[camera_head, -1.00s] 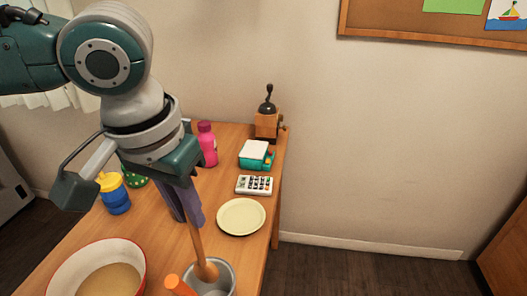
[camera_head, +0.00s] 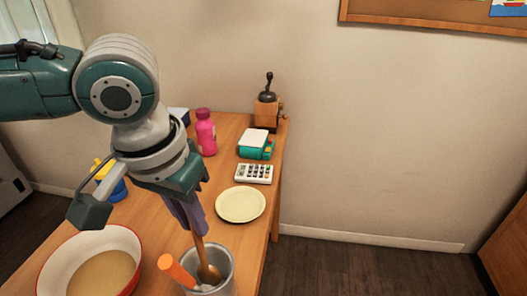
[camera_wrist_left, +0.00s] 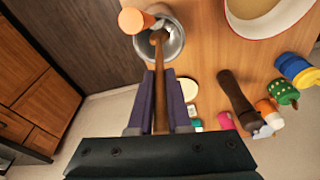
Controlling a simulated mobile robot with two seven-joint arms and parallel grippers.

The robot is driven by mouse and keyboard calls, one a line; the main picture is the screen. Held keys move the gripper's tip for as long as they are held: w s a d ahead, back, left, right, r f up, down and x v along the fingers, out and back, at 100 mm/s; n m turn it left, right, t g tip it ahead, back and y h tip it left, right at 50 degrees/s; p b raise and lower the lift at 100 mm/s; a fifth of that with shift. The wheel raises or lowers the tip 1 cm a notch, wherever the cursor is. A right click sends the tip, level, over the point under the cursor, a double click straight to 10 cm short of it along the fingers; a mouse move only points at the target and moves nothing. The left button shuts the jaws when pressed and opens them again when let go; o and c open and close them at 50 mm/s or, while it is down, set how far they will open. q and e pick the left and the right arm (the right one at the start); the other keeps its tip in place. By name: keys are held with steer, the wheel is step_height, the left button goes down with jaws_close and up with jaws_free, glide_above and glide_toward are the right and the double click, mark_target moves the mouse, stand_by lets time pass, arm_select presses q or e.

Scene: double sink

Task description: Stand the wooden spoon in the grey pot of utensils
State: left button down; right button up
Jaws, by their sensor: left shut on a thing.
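My left gripper (camera_head: 188,215) is shut on the handle of the wooden spoon (camera_head: 199,245), which points bowl down and is slightly tilted. The spoon's bowl shows within the mouth of the grey pot (camera_head: 225,272); how deep it sits is hard to tell. The pot also holds a utensil with an orange handle (camera_head: 178,270), leaning left over the rim. In the left wrist view, the spoon (camera_wrist_left: 160,58) runs from between the purple fingers (camera_wrist_left: 160,78) to the pot (camera_wrist_left: 174,46), beside the orange handle (camera_wrist_left: 135,20). My right gripper is out of view.
A red-rimmed bowl (camera_head: 134,262) stands left of the pot. A cream plate (camera_head: 241,205), a calculator (camera_head: 254,174), a pink bottle (camera_head: 206,134) and a grinder (camera_head: 267,108) stand farther back. The table's right edge is close to the pot.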

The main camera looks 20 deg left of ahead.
arm_select(q)
steer(key=c, duration=0.8)
jaws_free()
steer(key=r, duration=0.3)
steer(key=s+r, duration=0.1)
steer(key=r, duration=0.2)
steer(key=s+r, duration=0.1)
steer(key=r, duration=0.2)
steer(key=shift+r, duration=0.4)
steer(key=s+d+f+m+t+h, duration=0.1)
steer(key=s+d+f+m+h, duration=0.3)
steer(key=d, duration=0.6)
steer(key=s+a+f+n+y, duration=0.2)
steer(key=s+a+f+y, duration=0.2)
steer(key=s+a, duration=0.45)
steer(key=shift+m, duration=0.3)
steer(key=w+p+v, duration=0.2)
steer(key=p+v, duration=0.7)
steer(key=p, duration=0.1)
steer(key=w+r+p+v, duration=0.1)
steer(key=w+p+v, duration=0.1)
steer(key=p+v, duration=0.8)
steer(key=w+d+r+p+v, duration=0.1)
steer(key=w+p+v, duration=0.1)
steer(key=p+v, duration=0.7)
steer(key=shift+w+d+r+p, duration=0.1)
steer(key=shift+w+r+p, duration=0.15)
steer(key=shift+p, duration=0.15)
